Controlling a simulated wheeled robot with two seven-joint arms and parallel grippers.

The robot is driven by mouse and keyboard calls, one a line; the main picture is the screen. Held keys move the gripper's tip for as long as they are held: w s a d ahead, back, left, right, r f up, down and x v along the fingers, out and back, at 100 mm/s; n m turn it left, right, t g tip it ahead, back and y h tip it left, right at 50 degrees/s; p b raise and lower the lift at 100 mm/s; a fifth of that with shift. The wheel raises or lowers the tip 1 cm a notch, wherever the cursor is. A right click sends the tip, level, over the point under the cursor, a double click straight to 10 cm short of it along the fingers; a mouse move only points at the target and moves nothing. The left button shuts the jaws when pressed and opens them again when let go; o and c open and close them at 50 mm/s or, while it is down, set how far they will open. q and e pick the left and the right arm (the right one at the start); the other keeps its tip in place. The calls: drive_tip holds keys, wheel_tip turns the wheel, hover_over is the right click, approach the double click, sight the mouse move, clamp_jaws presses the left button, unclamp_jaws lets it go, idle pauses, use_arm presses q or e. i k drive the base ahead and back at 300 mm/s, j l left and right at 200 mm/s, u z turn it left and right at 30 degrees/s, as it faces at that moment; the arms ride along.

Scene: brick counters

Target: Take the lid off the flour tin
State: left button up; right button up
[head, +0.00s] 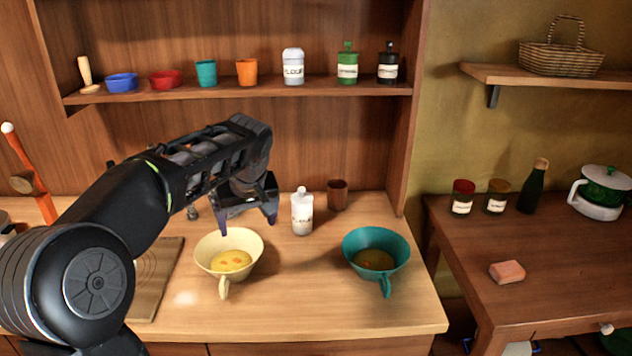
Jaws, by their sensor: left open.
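A white tin (293,70) with a label that seems to read "FLOUR" stands upright on the wall shelf, its pale lid (293,51) on top. A second white container (302,214) with a knobbed top stands upright on the counter; its label is too small to read surely. My left gripper (248,221) is open and empty, fingers pointing down, over the back of the cream bowl and left of the counter container, apart from it. It is well below the shelf tin. My right gripper is not in view.
The cream bowl (228,240) and teal bowl (376,247) stand on the counter (320,300). A brown cup (338,195) is behind the white container. The shelf (240,93) also holds cups, bowls and bottles. The counter's front right is clear.

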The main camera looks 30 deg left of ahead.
sight(302, 196)
drive_tip(key=i, duration=0.85)
